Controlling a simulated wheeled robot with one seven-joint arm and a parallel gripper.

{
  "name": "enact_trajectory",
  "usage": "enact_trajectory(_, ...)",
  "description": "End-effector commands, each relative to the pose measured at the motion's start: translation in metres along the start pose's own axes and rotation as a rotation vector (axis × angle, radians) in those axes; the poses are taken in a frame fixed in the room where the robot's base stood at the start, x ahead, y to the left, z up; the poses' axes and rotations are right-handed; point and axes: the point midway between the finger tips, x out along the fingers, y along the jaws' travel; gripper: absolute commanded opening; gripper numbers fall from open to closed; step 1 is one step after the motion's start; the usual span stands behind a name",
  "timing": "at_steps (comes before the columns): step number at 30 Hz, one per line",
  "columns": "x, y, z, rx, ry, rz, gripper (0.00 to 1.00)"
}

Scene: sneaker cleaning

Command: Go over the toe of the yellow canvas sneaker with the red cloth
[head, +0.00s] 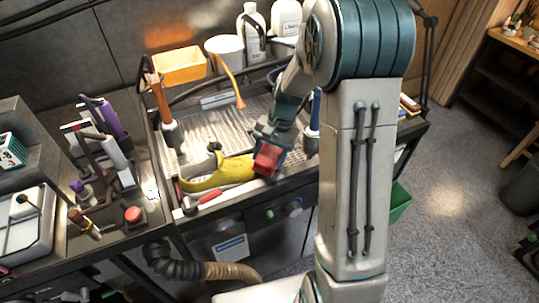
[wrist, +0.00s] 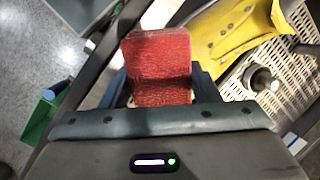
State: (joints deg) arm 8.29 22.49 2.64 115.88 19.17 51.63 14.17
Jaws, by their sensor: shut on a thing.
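The yellow canvas sneaker (head: 222,172) lies on the perforated metal bench top, near its front edge. Part of it shows at the top right in the wrist view (wrist: 235,28). My gripper (head: 270,146) is shut on the red cloth (head: 267,159), at the right end of the sneaker. In the wrist view the folded cloth (wrist: 158,65) sticks out ahead of the gripper, just left of the sneaker. I cannot tell whether cloth and sneaker touch. The fingertips are largely hidden behind the cloth and the wrist housing.
A red-handled tool (head: 207,200) lies along the bench's front edge. An orange bin (head: 180,66), a white tub (head: 225,50) and white bottles (head: 251,32) stand at the back. Perforated surface (head: 205,128) behind the sneaker is mostly clear.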

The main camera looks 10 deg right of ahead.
Motion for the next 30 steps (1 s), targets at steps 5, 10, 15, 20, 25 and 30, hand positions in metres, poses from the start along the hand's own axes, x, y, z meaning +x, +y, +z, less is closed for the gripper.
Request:
enact_trajectory(5, 0.000, 0.000, 0.000, 0.000, 0.000, 0.000, 0.19)
enact_trajectory(10, 0.000, 0.000, 0.000, 0.000, 0.000, 0.000, 0.19)
enact_trajectory(15, 0.001, 0.000, 0.000, 0.000, 0.000, 0.000, 0.19)
enact_trajectory(20, 0.003, 0.000, 0.000, 0.000, 0.000, 0.001, 0.19)
enact_trajectory(25, 0.007, 0.000, -0.001, 0.000, -0.001, 0.001, 0.19)
enact_trajectory(30, 0.010, 0.000, -0.001, 0.000, -0.001, 0.001, 0.19)
